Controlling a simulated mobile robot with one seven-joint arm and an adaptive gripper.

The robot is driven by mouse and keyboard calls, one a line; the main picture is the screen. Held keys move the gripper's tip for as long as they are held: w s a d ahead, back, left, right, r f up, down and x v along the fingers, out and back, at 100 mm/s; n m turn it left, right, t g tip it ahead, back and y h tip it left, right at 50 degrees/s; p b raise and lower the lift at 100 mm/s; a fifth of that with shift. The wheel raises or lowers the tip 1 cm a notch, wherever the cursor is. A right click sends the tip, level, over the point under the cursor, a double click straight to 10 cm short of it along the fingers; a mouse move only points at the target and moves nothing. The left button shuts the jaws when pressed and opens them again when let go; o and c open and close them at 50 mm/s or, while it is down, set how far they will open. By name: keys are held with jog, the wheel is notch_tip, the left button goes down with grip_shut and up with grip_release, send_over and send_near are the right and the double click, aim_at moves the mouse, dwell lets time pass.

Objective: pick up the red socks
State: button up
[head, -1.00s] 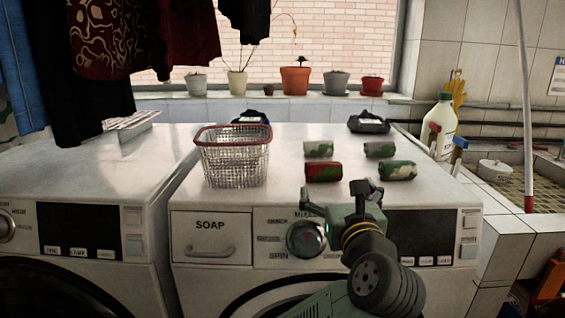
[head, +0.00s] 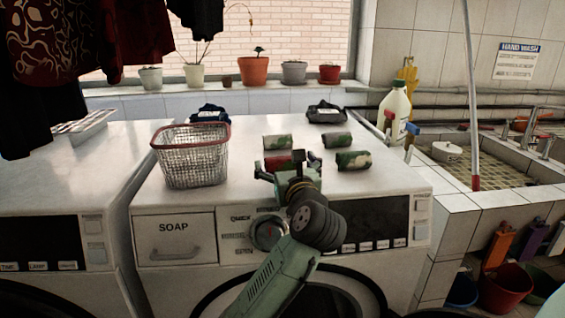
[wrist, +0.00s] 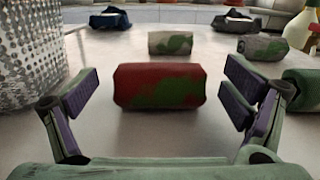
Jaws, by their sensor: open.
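The red socks are a rolled red bundle with green patches, lying on top of the right washing machine. They are centred in the wrist view (wrist: 160,86), ahead of and between my open fingers, not touched. In the head view the red socks (head: 277,163) are partly hidden behind my gripper (head: 285,165). My gripper also shows in the wrist view (wrist: 155,105), open and empty, low over the machine top. Several other rolled bundles with green patches lie close by: a pale one (head: 278,142) behind, one at back right (head: 337,140) and one at right (head: 354,161).
A wire basket with a red rim (head: 191,157) stands close on the left. Two dark folded cloths (head: 210,114) (head: 326,113) lie at the back. A white bottle (head: 394,112) and a sink (head: 462,160) are at the right. Clear machine top lies right of the bundles.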

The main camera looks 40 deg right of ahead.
jog(key=shift+c, duration=0.4)
jog(key=c, duration=1.1)
jog(key=shift+r, duration=0.1)
jog(key=shift+c, duration=0.2)
